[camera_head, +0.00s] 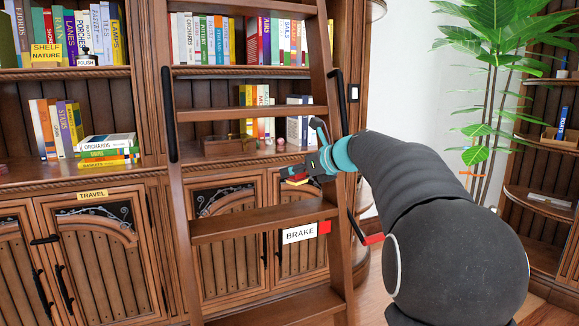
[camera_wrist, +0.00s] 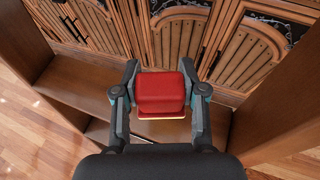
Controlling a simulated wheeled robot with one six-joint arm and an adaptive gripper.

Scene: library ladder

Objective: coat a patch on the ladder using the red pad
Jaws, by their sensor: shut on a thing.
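The wooden ladder (camera_head: 262,223) leans in front of the bookcase, with wide flat treads between two side rails. My gripper (camera_head: 306,173) is at the ladder's right side, near the right rail and above a tread. In the wrist view my gripper (camera_wrist: 160,100) is shut on the red pad (camera_wrist: 160,90), with one finger on each side. A pale layer shows along the pad's near edge. The pad is small and partly hidden in the head view (camera_head: 297,180). A ladder tread (camera_wrist: 85,90) lies beyond and below the pad. I cannot tell whether they touch. No coated patch is discernible.
A white BRAKE sign (camera_head: 299,233) with a red part (camera_head: 325,227) is at the ladder's right. Black handrails (camera_head: 169,115) run along the rails. Shelves hold many books (camera_head: 105,148). A potted plant (camera_head: 490,80) stands at right. Wooden floor (camera_wrist: 25,130) shows at left.

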